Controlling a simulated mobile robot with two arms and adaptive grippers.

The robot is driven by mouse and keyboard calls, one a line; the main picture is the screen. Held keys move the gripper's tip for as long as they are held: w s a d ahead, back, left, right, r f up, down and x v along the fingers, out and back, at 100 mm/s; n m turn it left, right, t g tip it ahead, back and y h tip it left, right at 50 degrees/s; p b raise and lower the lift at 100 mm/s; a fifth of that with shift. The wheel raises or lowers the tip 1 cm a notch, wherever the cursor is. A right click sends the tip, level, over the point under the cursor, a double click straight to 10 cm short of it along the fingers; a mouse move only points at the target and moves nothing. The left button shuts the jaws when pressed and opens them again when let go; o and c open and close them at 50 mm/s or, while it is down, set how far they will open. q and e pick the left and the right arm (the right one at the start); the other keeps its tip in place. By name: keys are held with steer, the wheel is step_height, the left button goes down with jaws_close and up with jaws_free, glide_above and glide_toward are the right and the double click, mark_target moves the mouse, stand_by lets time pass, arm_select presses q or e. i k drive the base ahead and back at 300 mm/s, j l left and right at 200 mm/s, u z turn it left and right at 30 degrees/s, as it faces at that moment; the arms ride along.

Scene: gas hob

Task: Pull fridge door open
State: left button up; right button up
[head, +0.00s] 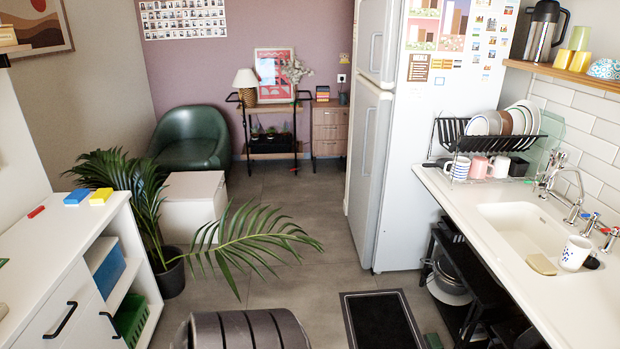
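The white fridge (408,150) stands right of centre at the far end of the counter. Its doors face left, so I see them at a steep angle. The tall lower door (370,180) looks closed and has a long vertical handle (367,141). The smaller upper door (379,35) also looks closed and has its own handle (375,52). The fridge's side panel faces me, with pictures and magnets on it. Neither of my grippers is in view, and nothing touches the fridge.
Grey floor (310,210) is open left of the fridge. A potted palm (172,272) spreads fronds over the middle. A dark mat (381,322) lies before the sink counter (480,222). A white cabinet (50,275) stands left; a green armchair (190,140) and white box (190,205) stand behind.

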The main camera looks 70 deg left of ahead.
mark_target(373, 105)
steer(key=u, duration=1.95)
steer(key=i+j+z, duration=0.2)
steer(key=i+z, duration=0.25)
steer(key=i+j+z, duration=0.2)
steer(key=z, duration=0.25)
steer(key=j, duration=0.1)
